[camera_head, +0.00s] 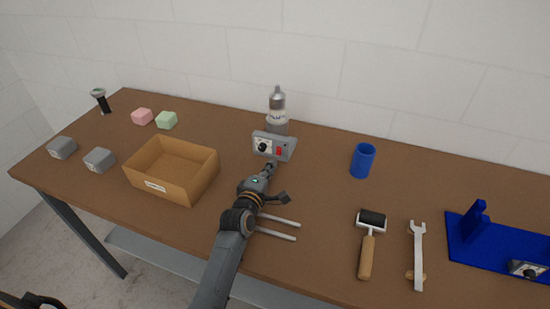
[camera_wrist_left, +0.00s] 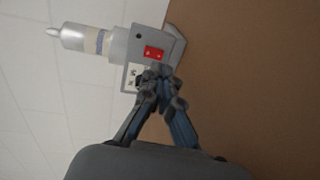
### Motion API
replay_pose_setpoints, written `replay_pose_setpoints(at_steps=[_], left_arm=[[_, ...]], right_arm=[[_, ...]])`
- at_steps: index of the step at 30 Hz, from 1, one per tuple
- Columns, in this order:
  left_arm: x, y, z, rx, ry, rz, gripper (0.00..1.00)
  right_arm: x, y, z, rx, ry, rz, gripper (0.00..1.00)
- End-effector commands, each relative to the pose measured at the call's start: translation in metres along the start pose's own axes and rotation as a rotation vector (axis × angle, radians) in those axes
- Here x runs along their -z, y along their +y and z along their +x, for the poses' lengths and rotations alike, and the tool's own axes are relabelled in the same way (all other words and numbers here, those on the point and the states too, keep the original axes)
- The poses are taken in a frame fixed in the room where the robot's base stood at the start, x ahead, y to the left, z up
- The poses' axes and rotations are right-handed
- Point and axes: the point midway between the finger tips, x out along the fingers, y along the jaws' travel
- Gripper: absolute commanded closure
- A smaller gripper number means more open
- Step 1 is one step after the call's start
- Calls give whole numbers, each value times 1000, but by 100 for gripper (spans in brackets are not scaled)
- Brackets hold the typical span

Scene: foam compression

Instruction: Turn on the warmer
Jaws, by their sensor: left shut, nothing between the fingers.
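The warmer (camera_head: 273,146) is a grey box with a black knob and a red switch on its front, standing on the brown table towards the back. A clear bottle (camera_head: 278,108) with a grey top stands upright at it. In the left wrist view the warmer (camera_wrist_left: 150,38) appears turned sideways, with its red switch (camera_wrist_left: 153,53) in plain sight. My left gripper (camera_head: 270,167) is shut and empty, just in front of the warmer. In the left wrist view its fingertips (camera_wrist_left: 160,76) overlap the knob area below the switch; I cannot tell whether they touch.
A cardboard box (camera_head: 160,190) stands to the left, with pink (camera_head: 142,116) and green (camera_head: 166,120) blocks behind it. A blue cup (camera_head: 362,161), a roller (camera_head: 369,240), a wrench (camera_head: 416,255) and a blue stand (camera_head: 480,240) are to the right. Two metal rods (camera_head: 278,227) lie beside my left arm.

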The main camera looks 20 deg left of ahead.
Motion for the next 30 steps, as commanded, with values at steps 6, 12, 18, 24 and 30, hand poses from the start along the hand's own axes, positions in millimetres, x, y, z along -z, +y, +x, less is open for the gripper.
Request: replay_pose_setpoints(at_steps=[6,12,18,24,30], left_arm=[[0,1,30,1,-1,1,100],[0,1,42,0,0,1,100],[0,0,43,0,0,1,100],[0,-1,45,0,0,0,100],[0,-2,48,0,0,1,100]], right_arm=[[-7,-1,-6,1,-12,0,28],[-7,-1,-6,1,-12,0,28],[-5,-1,-6,1,-9,1,28],[-4,0,-4,0,-7,1,28],[-3,0,-3,0,-5,1,28]])
